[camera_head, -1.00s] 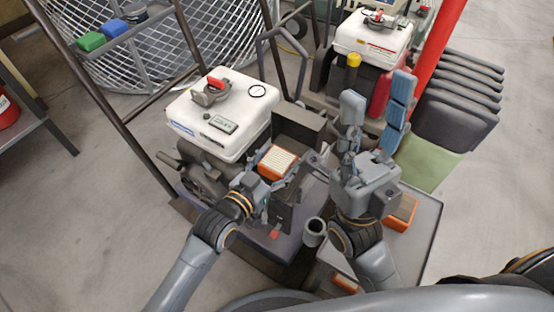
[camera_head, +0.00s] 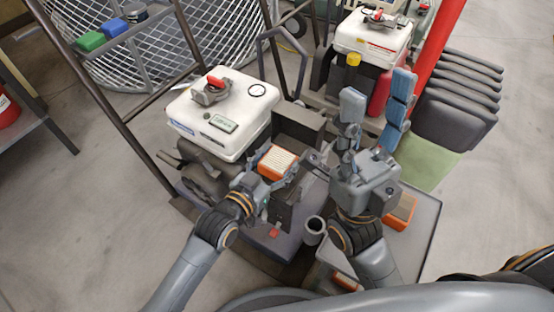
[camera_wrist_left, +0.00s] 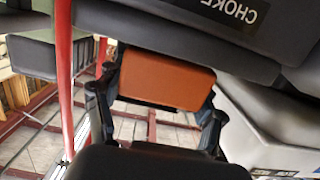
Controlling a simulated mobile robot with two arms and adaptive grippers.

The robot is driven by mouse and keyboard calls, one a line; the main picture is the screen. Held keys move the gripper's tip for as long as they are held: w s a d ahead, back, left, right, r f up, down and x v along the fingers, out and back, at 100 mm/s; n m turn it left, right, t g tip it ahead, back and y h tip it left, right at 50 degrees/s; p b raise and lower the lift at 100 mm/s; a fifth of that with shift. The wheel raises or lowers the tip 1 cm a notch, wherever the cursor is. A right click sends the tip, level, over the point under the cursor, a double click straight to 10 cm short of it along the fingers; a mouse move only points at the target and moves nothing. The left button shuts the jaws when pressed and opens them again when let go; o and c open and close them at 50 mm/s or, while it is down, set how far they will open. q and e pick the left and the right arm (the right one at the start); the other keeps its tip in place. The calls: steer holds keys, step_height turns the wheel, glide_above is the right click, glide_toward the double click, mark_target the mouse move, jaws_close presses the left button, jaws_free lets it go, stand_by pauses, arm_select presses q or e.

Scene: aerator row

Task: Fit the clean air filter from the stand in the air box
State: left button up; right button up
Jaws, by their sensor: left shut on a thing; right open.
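My left gripper (camera_head: 268,170) is shut on an orange-framed air filter (camera_head: 280,161) with pale pleats facing up. In the left wrist view the filter (camera_wrist_left: 167,78) shows as a plain orange face between the two fingers (camera_wrist_left: 155,110). The filter is beside a dark box (camera_head: 300,125) on the engine's side, which looks like the air box. Its inside is hidden, and I cannot tell whether the filter touches it. In the left wrist view a dark part marked CHOKE (camera_wrist_left: 232,12) lies just above the filter. My right gripper (camera_head: 375,108) is open and empty, pointing up the picture.
A white-topped engine (camera_head: 215,120) stands left of the box, with a second engine (camera_head: 372,38) behind. A grey tray (camera_head: 425,225) at lower right holds another orange filter (camera_head: 402,212). A grey cup (camera_head: 314,230) stands near the right forearm. A red post (camera_head: 440,45) rises at upper right.

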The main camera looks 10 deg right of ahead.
arm_select(q)
steer(key=shift+f, duration=0.65)
steer(key=o, duration=1.2)
steer(key=shift+c, duration=0.2)
steer(key=v, duration=1.2)
steer(key=shift+f, duration=0.15)
